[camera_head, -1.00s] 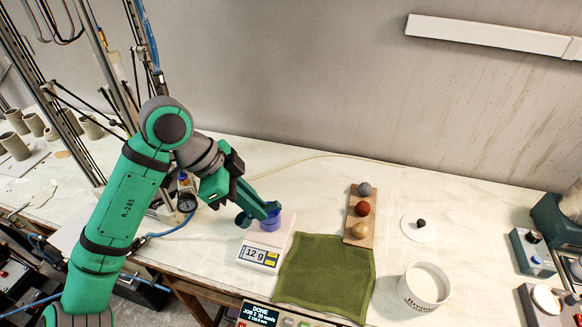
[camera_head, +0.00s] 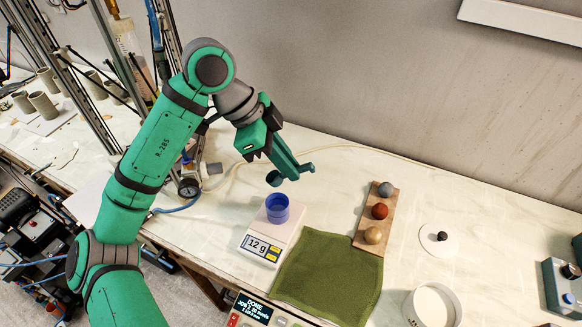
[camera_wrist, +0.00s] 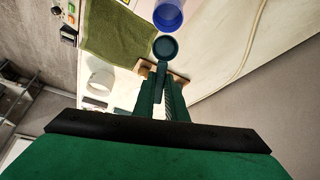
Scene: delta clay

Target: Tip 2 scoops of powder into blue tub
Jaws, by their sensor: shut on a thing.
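The blue tub (camera_head: 278,210) stands upright on the white scale (camera_head: 266,247), whose display reads 12 g. It also shows at the top of the wrist view (camera_wrist: 168,16). My gripper (camera_head: 292,173) is above the tub, apart from it, and shut on the handle of a dark teal scoop (camera_head: 274,179). The scoop's round cup (camera_wrist: 165,48) extends beyond the fingers in the wrist view, close to the tub in the picture; no pale powder shows in it. A white container (camera_head: 437,292) with pale contents stands at the lower right, partly cut off. The tub's contents are not clear.
A green cloth (camera_head: 325,278) lies right of the scale. A wooden board (camera_head: 366,232) with three balls is behind it. A white disc (camera_head: 450,238) with a dark knob lies farther right.

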